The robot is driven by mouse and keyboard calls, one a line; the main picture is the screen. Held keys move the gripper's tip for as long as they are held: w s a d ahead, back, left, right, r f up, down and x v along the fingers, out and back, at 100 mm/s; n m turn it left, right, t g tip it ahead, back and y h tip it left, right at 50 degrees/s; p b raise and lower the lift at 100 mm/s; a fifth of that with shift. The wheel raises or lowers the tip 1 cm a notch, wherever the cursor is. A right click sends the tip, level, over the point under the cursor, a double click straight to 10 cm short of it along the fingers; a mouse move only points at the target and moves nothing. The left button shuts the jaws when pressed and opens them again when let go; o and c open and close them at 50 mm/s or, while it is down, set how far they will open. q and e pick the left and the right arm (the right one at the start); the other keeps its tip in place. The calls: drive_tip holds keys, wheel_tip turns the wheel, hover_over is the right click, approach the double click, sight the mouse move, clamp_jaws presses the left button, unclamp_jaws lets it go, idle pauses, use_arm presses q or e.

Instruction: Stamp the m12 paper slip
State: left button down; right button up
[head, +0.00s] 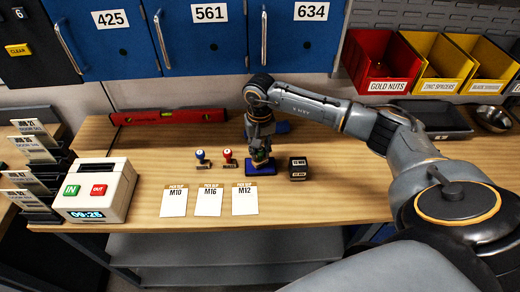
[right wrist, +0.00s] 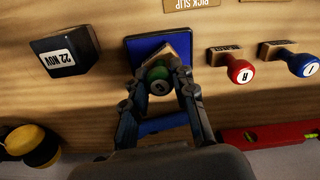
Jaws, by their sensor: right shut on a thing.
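The M12 paper slip (head: 244,201) lies flat on the wooden bench, rightmost of three slips. My right gripper (head: 260,150) reaches down behind it and is shut on a green-handled stamp (head: 260,159). In the right wrist view, the fingers (right wrist: 160,84) close around the green knob (right wrist: 158,74), with the wooden stamp block below it. The stamp is over the blue ink pad (head: 247,169), also in the right wrist view (right wrist: 135,52); I cannot tell whether it touches the pad. My left gripper is not in view.
M10 (head: 174,203) and M16 (head: 208,202) slips lie left of M12. Blue (head: 203,158) and red (head: 229,160) stamps stand behind them. A black date block (head: 298,169) stands right of the pad. A time clock (head: 94,190) is at left, a red level (head: 168,116) at back.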

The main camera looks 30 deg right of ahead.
drive_tip(key=shift+f+b, duration=0.4)
drive_tip(key=shift+s+f+b, duration=0.1)
drive_tip(key=shift+b, duration=0.25)
idle(2.0)
drive_tip(key=shift+w+d+r+p, duration=0.15)
drive_tip(key=shift+r+p, duration=0.6)
drive_tip(key=shift+r, duration=1.15)
drive_tip(key=shift+w+a+r+p, duration=0.1)
drive_tip(key=shift+r+p, duration=0.65)
drive_tip(key=shift+r, duration=1.1)
drive_tip(key=shift+s+r, duration=0.1)
drive_tip(key=shift+r, duration=0.1)
drive_tip(key=shift+s+a+r, duration=0.1)
drive_tip(key=shift+s+a, duration=0.05)
drive_tip(key=shift+a, duration=0.15)
drive_tip(key=shift+d, duration=0.1)
